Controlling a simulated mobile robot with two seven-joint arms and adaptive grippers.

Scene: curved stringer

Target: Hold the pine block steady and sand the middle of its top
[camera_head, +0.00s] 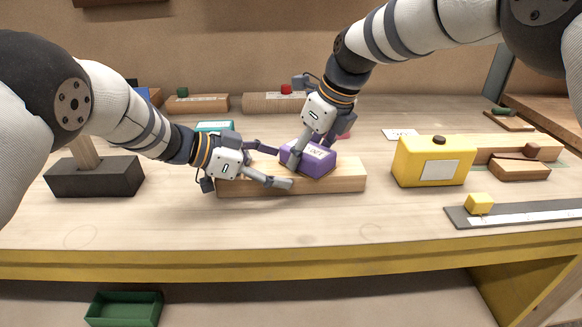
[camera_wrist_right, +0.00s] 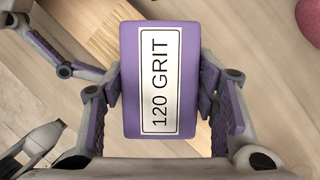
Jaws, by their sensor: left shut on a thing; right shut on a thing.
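The pine block (camera_head: 346,178) lies lengthwise on the bench, left to right. My left gripper (camera_head: 282,168) is shut on the block's left part, with one finger along its front face. My right gripper (camera_head: 303,157) is shut on a purple sanding block (camera_head: 316,164), which sits over the middle of the pine block's top. I cannot tell whether it touches the wood. In the right wrist view the purple block (camera_wrist_right: 125,75) shows a white "120 GRIT" label between my fingers, with part of the pine block (camera_wrist_right: 95,22) behind it.
A yellow box (camera_head: 432,162) stands right of the pine block. A dark block with a wooden handle (camera_head: 95,177) stands at the left. The bench in front of the pine block is clear.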

